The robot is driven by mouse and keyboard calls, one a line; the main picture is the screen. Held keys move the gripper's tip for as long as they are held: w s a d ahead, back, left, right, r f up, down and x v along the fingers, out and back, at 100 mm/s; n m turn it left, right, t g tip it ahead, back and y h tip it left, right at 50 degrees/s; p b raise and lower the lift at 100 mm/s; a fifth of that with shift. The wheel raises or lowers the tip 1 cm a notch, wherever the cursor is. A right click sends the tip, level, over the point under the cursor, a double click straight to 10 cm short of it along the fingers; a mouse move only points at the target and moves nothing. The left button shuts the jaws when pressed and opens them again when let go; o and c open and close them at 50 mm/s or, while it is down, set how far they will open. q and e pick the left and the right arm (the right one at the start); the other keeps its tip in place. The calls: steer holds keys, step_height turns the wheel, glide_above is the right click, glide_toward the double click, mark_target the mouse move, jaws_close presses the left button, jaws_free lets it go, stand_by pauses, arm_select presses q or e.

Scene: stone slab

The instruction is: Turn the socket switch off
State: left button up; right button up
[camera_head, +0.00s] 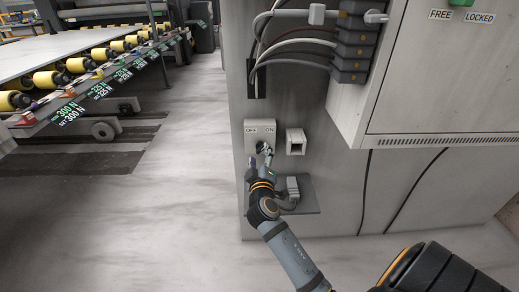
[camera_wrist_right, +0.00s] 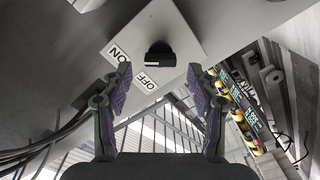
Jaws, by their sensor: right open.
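I cannot tell for sure which label the mark points at. My right gripper (camera_head: 263,157) is at the lower part of the plate and partly hides the knob. In the right wrist view its open fingers (camera_wrist_right: 160,78) stand either side of the knob, with gaps visible. My left gripper is out of view.
A white square socket box (camera_head: 296,142) sits right of the switch. A small grey shelf (camera_head: 310,200) with a grey connector (camera_head: 292,188) is below. Cables (camera_head: 290,42) and an overhanging cabinet (camera_head: 440,80) are above. A roller conveyor (camera_head: 90,70) stands left, with clear floor between.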

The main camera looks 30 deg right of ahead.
mark_target(260, 150)
steer(key=x, duration=0.4)
steer(key=shift+w+d, duration=0.1)
steer(key=shift+w, duration=0.1)
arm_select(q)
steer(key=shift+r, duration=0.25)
arm_select(e)
steer(key=c, duration=1.2)
